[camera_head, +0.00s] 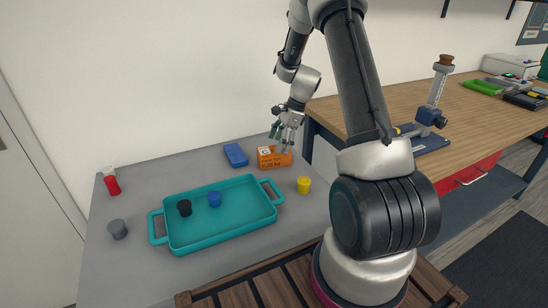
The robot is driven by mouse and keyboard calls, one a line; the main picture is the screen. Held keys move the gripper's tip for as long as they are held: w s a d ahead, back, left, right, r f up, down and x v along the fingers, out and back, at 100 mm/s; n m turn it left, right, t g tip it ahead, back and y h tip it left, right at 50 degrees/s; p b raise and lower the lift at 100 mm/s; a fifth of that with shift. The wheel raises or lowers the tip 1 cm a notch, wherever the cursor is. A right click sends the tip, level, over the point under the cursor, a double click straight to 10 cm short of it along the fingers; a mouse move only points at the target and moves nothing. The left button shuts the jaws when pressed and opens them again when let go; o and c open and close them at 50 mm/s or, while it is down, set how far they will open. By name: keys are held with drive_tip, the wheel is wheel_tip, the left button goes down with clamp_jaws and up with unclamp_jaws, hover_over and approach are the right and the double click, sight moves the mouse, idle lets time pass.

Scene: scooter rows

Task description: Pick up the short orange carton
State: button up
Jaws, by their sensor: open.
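The short orange carton (268,160) stands at the back right of the grey table, with dark printing on its front and a white patch on top. My gripper (282,143) is open at the carton's upper right part, with its fingers pointing down. The fingers overlap the carton's top in the picture. I cannot tell whether they touch it or reach down around it.
A teal tray (240,227) holds a black and a blue piece. A blue box (236,155) lies left of the carton, and a yellow cylinder (304,185) stands in front. A red-and-white bottle (111,181) and grey cylinder (118,229) stand left. A wooden workbench (400,97) is right.

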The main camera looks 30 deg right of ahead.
sight(274, 155)
drive_tip(key=x, duration=0.6)
drive_tip(key=shift+d+f, duration=0.1)
drive_tip(key=shift+d, duration=0.1)
drive_tip(key=c, duration=1.2)
